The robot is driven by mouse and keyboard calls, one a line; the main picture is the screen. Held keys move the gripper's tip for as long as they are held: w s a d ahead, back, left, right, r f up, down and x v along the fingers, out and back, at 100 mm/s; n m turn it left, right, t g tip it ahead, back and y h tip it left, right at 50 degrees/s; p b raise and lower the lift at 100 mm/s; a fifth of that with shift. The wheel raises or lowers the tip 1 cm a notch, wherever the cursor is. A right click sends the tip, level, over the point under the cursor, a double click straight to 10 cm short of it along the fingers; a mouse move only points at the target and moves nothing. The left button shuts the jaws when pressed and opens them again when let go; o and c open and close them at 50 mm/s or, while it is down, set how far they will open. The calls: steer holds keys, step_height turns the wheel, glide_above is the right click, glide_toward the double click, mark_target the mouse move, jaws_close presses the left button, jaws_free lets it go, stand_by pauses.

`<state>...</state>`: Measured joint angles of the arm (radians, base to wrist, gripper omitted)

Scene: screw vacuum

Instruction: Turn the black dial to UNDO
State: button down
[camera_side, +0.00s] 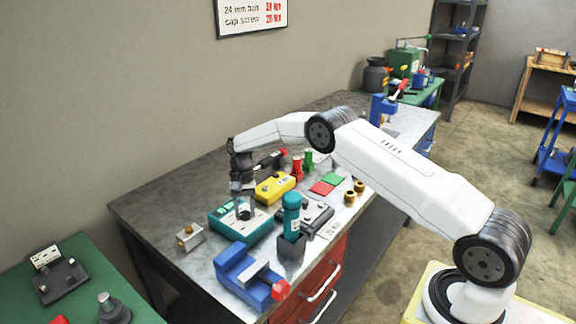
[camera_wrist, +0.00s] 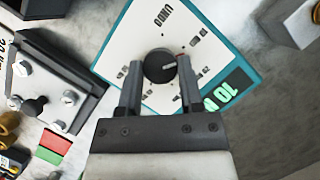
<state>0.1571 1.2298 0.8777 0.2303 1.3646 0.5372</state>
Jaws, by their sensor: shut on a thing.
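The black dial (camera_wrist: 158,67) sits on the white face of a teal box (camera_wrist: 104,58). Its pale pointer line points right in the wrist view, towards a small red mark at its rim. The word UNDO (camera_wrist: 162,17) is printed upside down above the dial, away from the pointer. Other labels around the dial are too small to read. My gripper (camera_wrist: 158,66) is shut on the dial, one finger on each side. In the side view my gripper (camera_side: 243,208) points down onto the teal box (camera_side: 238,232) and hides most of the dial.
A blue vise (camera_side: 245,277) stands in front of the teal box. A teal cylinder (camera_side: 291,215) stands upright to its right, and a yellow box (camera_side: 275,187) lies behind it. A small metal block (camera_side: 189,236) sits to its left. The bench's far left corner is bare.

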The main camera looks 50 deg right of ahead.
steer(key=n+h, duration=0.1)
steer(key=n, duration=0.2)
steer(key=n+g+h, duration=0.1)
steer(key=n, duration=0.2)
steer(key=shift+a+n, duration=0.2)
steer(key=shift+n, duration=0.1)
steer(key=n+h, duration=0.1)
steer(key=n, duration=0.2)
steer(key=n+h, duration=0.1)
steer(key=n, duration=0.2)
steer(key=shift+a+h, duration=0.1)
steer(key=shift+h, duration=0.3)
steer(key=shift+n, duration=0.3)
steer(key=shift+c, duration=1.2)
jaws_free()
steer(key=shift+w+r, duration=0.1)
steer(key=v, duration=0.7)
steer(key=shift+r, duration=0.25)
steer(key=shift+w, duration=0.1)
